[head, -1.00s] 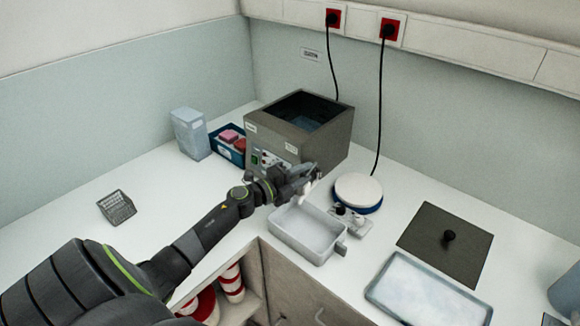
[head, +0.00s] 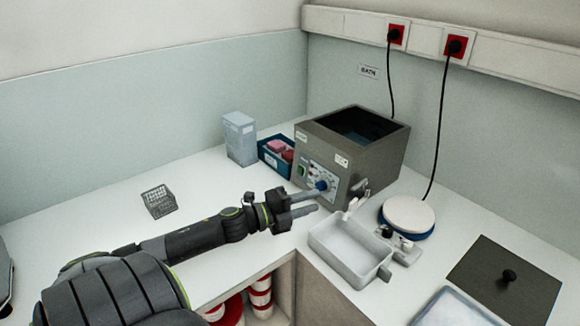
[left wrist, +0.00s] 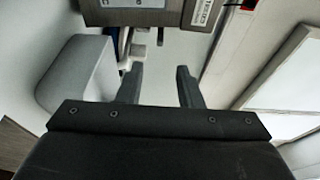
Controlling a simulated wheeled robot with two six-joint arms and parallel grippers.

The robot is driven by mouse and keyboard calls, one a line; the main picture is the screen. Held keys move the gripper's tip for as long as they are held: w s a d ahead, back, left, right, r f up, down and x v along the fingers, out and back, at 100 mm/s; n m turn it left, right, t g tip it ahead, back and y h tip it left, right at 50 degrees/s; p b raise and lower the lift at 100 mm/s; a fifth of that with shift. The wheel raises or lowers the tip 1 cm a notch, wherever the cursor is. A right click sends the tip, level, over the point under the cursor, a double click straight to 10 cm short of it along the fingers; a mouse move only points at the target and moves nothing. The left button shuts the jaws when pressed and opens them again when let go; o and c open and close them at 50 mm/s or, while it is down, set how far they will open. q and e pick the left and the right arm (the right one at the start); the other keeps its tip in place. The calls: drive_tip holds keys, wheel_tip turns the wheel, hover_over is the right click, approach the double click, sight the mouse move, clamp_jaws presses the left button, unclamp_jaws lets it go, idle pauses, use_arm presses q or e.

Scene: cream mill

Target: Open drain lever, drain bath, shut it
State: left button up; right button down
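The grey bath (head: 378,163) stands on the counter with its top open. Its inside is dark bluish, and I cannot tell the water level. Its front panel has a blue knob (head: 321,186). A small dark lever-like part (head: 358,188) sits low at the front right, with a whitish piece (head: 352,205) below; I cannot tell whether the drain is open. A pale tray (head: 321,243) stands below the bath's front. My left gripper (head: 305,203) is open and empty, in front of the panel, apart from the lever. Its spread fingers show in the left wrist view (left wrist: 160,85).
A round white plate with a blue base (head: 407,212) stands right of the tray. A dark lid with a knob (head: 480,275) lies further right. A blue bin (head: 268,157) and wire basket (head: 160,202) stand left.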

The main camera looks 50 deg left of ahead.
use_arm(q)
drive_tip(key=p+v, duration=0.1)
drive_tip(key=v, duration=0.3)
drive_tip(key=shift+s+a+p, duration=0.1)
drive_tip(key=shift+s+p, duration=0.25)
drive_tip(key=shift+p, duration=0.05)
drive_tip(key=s+d+f+m+y+p, duration=0.2)
drive_tip(key=d+m+y+p, duration=0.1)
drive_tip(key=d+m, duration=0.3)
drive_tip(key=m+t+y+p, duration=0.1)
drive_tip(key=m+y+p, duration=0.3)
drive_tip(key=m+p, duration=0.25)
approach(352, 191)
drive_tip(key=shift+m, duration=0.45)
drive_tip(key=w+b, duration=0.1)
drive_tip(key=w, duration=0.7)
drive_tip(key=shift+a, duration=0.1)
